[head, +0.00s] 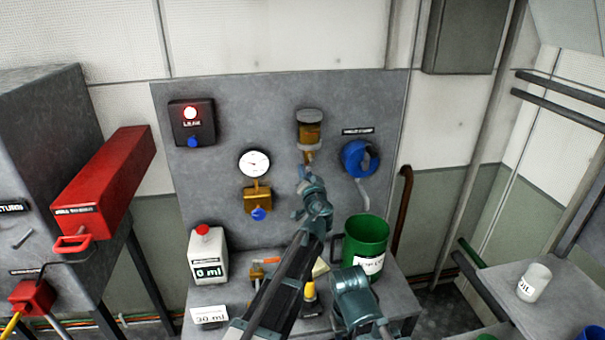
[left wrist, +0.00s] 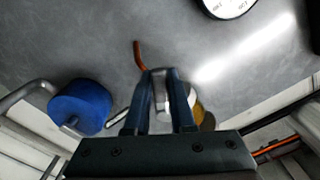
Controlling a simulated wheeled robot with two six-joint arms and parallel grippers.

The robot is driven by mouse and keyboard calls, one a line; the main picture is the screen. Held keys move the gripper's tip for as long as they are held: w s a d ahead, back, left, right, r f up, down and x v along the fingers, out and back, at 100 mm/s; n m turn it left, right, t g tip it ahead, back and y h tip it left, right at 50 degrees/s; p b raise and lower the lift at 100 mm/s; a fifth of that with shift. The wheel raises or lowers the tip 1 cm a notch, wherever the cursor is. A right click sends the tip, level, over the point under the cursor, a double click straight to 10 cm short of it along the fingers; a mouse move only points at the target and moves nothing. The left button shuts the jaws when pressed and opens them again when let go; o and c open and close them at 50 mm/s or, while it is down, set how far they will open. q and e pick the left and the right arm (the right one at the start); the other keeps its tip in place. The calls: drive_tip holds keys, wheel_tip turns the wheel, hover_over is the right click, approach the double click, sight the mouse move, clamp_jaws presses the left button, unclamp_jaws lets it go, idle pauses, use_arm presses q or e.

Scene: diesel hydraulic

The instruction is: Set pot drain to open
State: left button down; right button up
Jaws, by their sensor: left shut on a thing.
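The pot (head: 311,131) is a small amber bowl with a grey cap, mounted on the grey wall panel. Its brass drain (head: 308,157) is at the bottom, just above my left gripper (head: 306,172). In the left wrist view, my left gripper (left wrist: 160,90) is shut on a small grey piece at the drain. A copper-brown outlet (left wrist: 138,54) sticks out beside the fingertips. The pot's pale and amber body (left wrist: 203,114) is partly hidden behind a finger. I cannot tell which way the drain is set.
A gauge (head: 254,163) and a blue-handled brass valve (head: 257,199) are left of the drain. A blue handwheel (head: 359,158) is close on the right. Below, a shelf holds a white bottle (head: 208,256) and a green mug (head: 367,245).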

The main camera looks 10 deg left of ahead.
use_arm(q)
drive_tip(key=shift+w+d+f+n+b, duration=0.1)
drive_tip(key=shift+d+n, duration=0.2)
drive_tip(key=shift+n, duration=0.55)
drive_tip(key=shift+w+d+f+n+b, duration=0.15)
drive_tip(key=shift+d+n, duration=0.1)
drive_tip(key=shift+n, duration=0.55)
drive_tip(key=shift+d+f+n+b, duration=0.1)
drive_tip(key=shift+d+n, duration=0.2)
drive_tip(key=shift+n, duration=0.55)
drive_tip(key=c, duration=0.8)
unclamp_jaws()
drive_tip(key=shift+o, duration=0.2)
